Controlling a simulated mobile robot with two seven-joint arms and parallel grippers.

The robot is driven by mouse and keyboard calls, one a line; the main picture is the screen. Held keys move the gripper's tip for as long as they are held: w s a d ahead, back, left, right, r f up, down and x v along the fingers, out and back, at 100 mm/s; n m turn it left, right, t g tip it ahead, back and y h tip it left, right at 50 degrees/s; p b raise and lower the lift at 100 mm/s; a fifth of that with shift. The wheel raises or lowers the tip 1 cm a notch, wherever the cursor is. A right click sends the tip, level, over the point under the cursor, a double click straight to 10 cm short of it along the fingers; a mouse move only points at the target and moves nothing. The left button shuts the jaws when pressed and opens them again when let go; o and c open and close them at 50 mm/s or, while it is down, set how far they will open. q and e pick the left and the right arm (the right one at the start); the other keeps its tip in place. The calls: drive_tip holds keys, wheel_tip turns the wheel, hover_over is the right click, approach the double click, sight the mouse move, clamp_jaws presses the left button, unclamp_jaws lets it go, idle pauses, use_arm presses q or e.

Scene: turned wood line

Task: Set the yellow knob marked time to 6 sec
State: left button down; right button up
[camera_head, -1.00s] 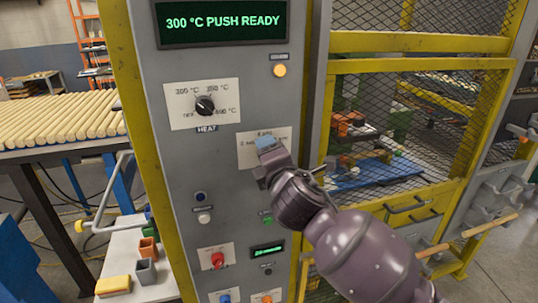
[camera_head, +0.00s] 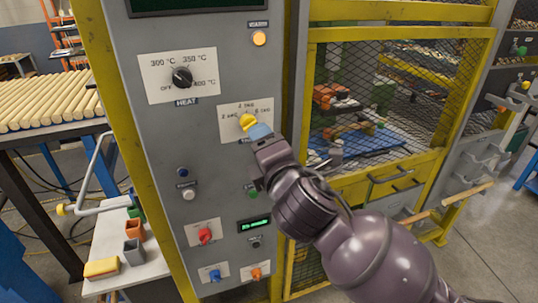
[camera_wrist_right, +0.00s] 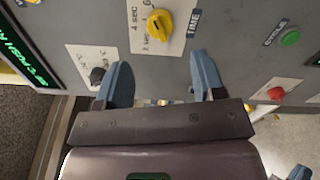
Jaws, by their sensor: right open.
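The yellow knob (camera_head: 248,122) sits on a white label plate on the grey control panel, with time marks in seconds around it and 6 sec on its right. In the right wrist view, the knob (camera_wrist_right: 160,25) stands beyond the fingertips beside the word TIME. I cannot tell which mark it points to. My right gripper (camera_head: 260,132) is just below and right of the knob in the head view. In the wrist view, its two blue fingers (camera_wrist_right: 160,62) are spread apart with nothing between them, clear of the knob. My left gripper is not in view.
The black heat knob (camera_head: 182,77) is up and left on the same panel (camera_head: 215,150). Below are a white button (camera_head: 188,195), a red knob (camera_head: 205,235) and a small green display (camera_head: 254,225). A yellow-framed mesh guard (camera_head: 345,85) stands right of the panel.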

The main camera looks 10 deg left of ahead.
drive_tip(key=shift+v, duration=1.2)
